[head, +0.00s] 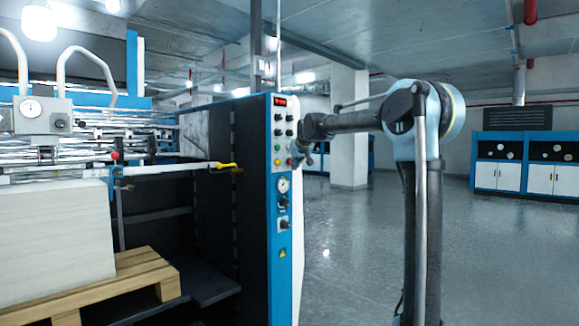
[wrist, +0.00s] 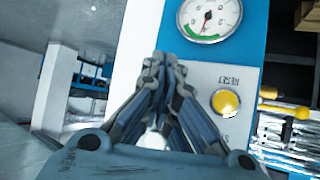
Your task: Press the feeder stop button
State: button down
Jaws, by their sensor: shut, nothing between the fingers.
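The blue control panel (head: 284,225) stands on the end of the machine, with several black knobs and coloured buttons. A red button (head: 289,161) and a yellow button (head: 277,162) sit side by side above the gauge. My gripper (head: 299,160) is at the panel's right edge, close to the red button. In the wrist view my gripper (wrist: 160,60) is shut and empty, its fingertips over the panel's pale face. The yellow button (wrist: 225,103) shows right of the fingers with a RESET label. Another label beginning with S is partly hidden by the fingers. I cannot tell whether the fingertips touch anything.
A pressure gauge (head: 284,185) is below the buttons; it also shows in the wrist view (wrist: 209,16). A paper stack (head: 55,230) on a wooden pallet (head: 120,285) stands left. A yellow-handled lever (head: 226,166) sticks out left of the panel. Open floor (head: 340,240) lies to the right.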

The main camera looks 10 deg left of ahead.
jog(key=shift+w+a, duration=0.25)
jog(key=shift+a, duration=0.05)
dwell(0.8)
jog(key=shift+d, duration=0.1)
jog(key=shift+s+d, duration=0.5)
jog(key=shift+d, duration=0.05)
dwell(0.4)
jog(key=s+d, duration=0.1)
jog(key=d, duration=0.1)
jog(key=s+d, duration=0.2)
dwell(0.4)
dwell(0.4)
